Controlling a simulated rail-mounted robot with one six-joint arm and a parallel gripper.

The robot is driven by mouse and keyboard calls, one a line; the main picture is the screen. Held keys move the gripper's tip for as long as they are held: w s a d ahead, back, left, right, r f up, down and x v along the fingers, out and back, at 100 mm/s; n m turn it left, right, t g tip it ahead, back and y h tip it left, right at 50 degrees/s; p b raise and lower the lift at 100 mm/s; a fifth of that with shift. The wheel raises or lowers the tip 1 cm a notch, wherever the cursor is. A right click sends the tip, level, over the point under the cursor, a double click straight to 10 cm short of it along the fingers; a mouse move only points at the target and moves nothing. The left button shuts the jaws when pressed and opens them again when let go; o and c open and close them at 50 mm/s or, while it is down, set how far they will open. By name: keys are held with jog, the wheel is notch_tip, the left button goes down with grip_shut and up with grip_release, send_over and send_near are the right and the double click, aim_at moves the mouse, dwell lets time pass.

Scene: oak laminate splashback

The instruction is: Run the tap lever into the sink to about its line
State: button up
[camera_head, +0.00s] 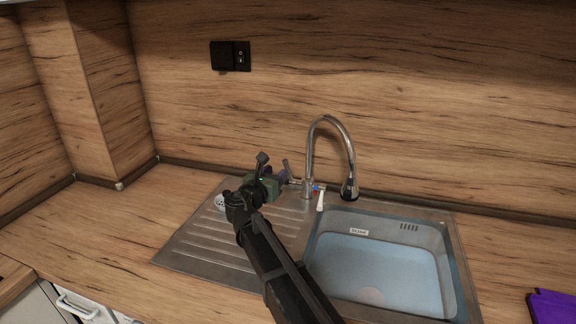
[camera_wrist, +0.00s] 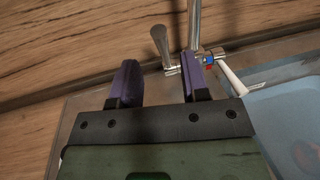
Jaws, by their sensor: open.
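The chrome tap (camera_head: 311,160) stands behind the sink, its spout arched over the basin. An upright grey metal lever (camera_wrist: 160,44) rises from the tap's left side. A white handle (camera_wrist: 232,80) sticks out on the right, beside red and blue marks; it also shows in the head view (camera_head: 320,201). My gripper (camera_wrist: 158,72) is open, with purple fingers close to the tap's left side. The grey lever shows between the fingertips; contact cannot be told. The sink basin (camera_head: 449,262) holds pale blue water (camera_head: 385,272), its surface below a small white label (camera_head: 359,232) on the back wall.
The ribbed drainboard (camera_head: 200,252) lies left of the basin, under my arm. The wooden splashback (camera_head: 430,110) rises close behind the tap, with a black socket (camera_head: 230,56). A purple item (camera_head: 553,306) lies at the right. The left worktop (camera_head: 110,235) is clear.

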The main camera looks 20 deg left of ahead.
aim_at(285, 165)
jog(key=w, duration=0.6)
jog(key=w+d, duration=0.1)
jog(key=w, duration=0.1)
jog(key=shift+w+d, duration=0.1)
jog(key=shift+w, duration=0.3)
grip_shut()
